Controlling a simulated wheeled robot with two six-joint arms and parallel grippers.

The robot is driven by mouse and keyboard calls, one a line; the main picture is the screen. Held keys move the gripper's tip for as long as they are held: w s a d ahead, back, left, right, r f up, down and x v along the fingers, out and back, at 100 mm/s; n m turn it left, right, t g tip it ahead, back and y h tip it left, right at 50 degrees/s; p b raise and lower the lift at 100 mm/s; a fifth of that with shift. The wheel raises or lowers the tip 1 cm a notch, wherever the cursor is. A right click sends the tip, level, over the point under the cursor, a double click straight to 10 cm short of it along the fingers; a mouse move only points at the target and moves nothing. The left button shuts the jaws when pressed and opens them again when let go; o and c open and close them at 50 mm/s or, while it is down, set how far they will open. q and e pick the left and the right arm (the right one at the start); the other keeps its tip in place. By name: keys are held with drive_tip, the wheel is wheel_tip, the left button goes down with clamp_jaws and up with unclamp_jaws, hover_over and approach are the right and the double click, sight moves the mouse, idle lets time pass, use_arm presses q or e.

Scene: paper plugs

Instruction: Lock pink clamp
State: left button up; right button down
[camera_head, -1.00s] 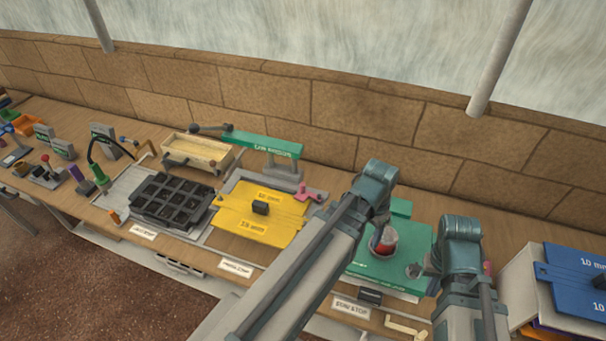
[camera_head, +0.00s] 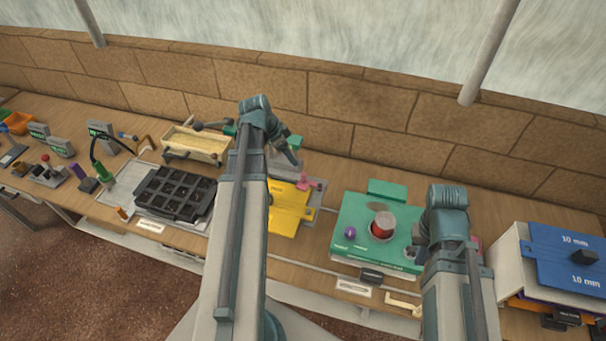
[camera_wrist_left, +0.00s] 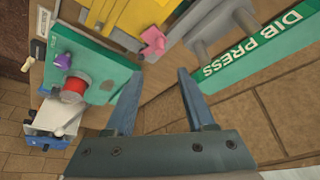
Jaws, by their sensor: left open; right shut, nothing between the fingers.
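The pink clamp (camera_head: 304,181) sits at the back right corner of the yellow plate (camera_head: 290,205), on its grey base. It also shows in the left wrist view (camera_wrist_left: 152,43), ahead of the fingertips and apart from them. My left gripper (camera_head: 292,157) is above and just behind the clamp in the head view. In the left wrist view its two blue fingers (camera_wrist_left: 160,78) are spread with nothing between them. My right gripper (camera_head: 413,254) is shut and empty at the right edge of the green box. My left arm hides part of the yellow plate.
The green press sign (camera_wrist_left: 265,45) and its grey posts stand close to my left gripper. The green box (camera_head: 350,217) with a red button (camera_head: 383,222) and purple knob is to the right. A black tray (camera_head: 172,195) lies left. The brick wall (camera_head: 345,97) is behind.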

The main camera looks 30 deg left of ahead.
sight(302, 173)
use_arm(q)
drive_tip(key=b+x, duration=1.2)
drive_tip(key=x, duration=0.1)
drive_tip(key=shift+f, duration=0.45)
drive_tip(key=shift+r, duration=0.1)
clamp_jaws()
idle(0.8)
